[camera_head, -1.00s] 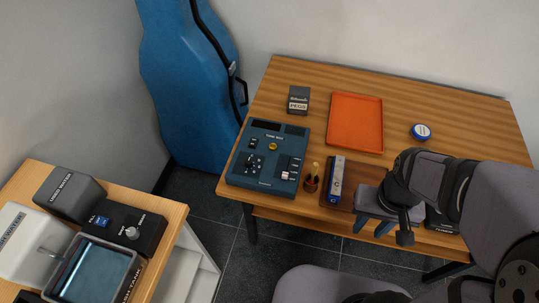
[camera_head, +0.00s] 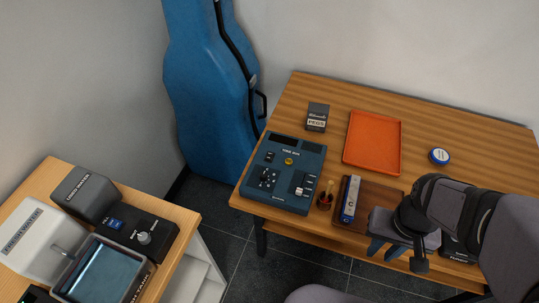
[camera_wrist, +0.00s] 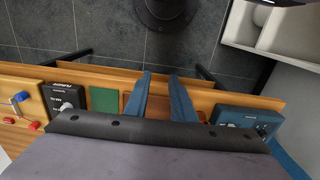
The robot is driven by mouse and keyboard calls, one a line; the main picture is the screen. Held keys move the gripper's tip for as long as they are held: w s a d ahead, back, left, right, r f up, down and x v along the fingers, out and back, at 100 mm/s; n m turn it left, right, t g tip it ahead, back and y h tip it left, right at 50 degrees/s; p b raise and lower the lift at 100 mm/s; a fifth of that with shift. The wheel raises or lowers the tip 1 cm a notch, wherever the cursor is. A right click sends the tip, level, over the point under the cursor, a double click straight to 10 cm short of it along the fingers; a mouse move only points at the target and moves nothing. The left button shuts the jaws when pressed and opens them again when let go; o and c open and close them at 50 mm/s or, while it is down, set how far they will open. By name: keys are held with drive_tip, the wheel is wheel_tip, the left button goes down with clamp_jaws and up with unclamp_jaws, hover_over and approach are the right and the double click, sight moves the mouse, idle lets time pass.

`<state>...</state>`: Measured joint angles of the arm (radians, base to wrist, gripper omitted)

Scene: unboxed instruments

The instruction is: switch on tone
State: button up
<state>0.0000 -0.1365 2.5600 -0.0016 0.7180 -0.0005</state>
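The blue tone box (camera_head: 283,172) lies flat at the left end of the wooden table in the head view. It carries a yellow knob (camera_head: 289,161), a dark dial (camera_head: 267,177) and a pale slider or switch (camera_head: 299,190); its setting is too small to tell. Part of a blue box, likely the same one, shows at the right in the wrist view (camera_wrist: 247,117). My gripper (camera_head: 386,250) is at the table's front edge, right of the tone box and apart from it. Its two blue fingers stand apart with nothing between them in the wrist view (camera_wrist: 161,75).
Behind are a dark PEGS box (camera_head: 317,117), an orange tray (camera_head: 373,143) and a round tin (camera_head: 439,156). A second table (camera_head: 182,215) with devices stands at left.

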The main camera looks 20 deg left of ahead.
drive_tip(key=shift+r, duration=0.1)
clamp_jaws()
wheel_tip(320, 180, up, 5)
drive_tip(key=w+a+r+n+t+y+b, duration=0.1)
drive_tip(key=w+a+t+y+b, duration=0.15)
drive_tip(key=w+a, duration=0.55)
drive_tip(key=w+a+r+n+t+y+b, duration=0.1)
drive_tip(key=w+a+t, duration=0.3)
drive_tip(key=a, duration=0.8)
drive_tip(key=w+a+r+t+y+b, duration=0.1)
drive_tip(key=w+a+t+y+b, duration=0.15)
drive_tip(key=w+a, duration=0.65)
drive_tip(key=s+a+f+m+t+h+b, duration=0.1)
drive_tip(key=s+a+t+h+b, duration=0.1)
drive_tip(key=s+a+t, duration=0.35)
drive_tip(key=s+f+m+h+b, duration=0.1)
drive_tip(key=s+f+h, duration=0.3)
drive_tip(key=f, duration=0.3)
drive_tip(key=shift+a+g, duration=0.35)
drive_tip(key=shift+a, duration=0.1)
drive_tip(key=shift+w+f, duration=0.1)
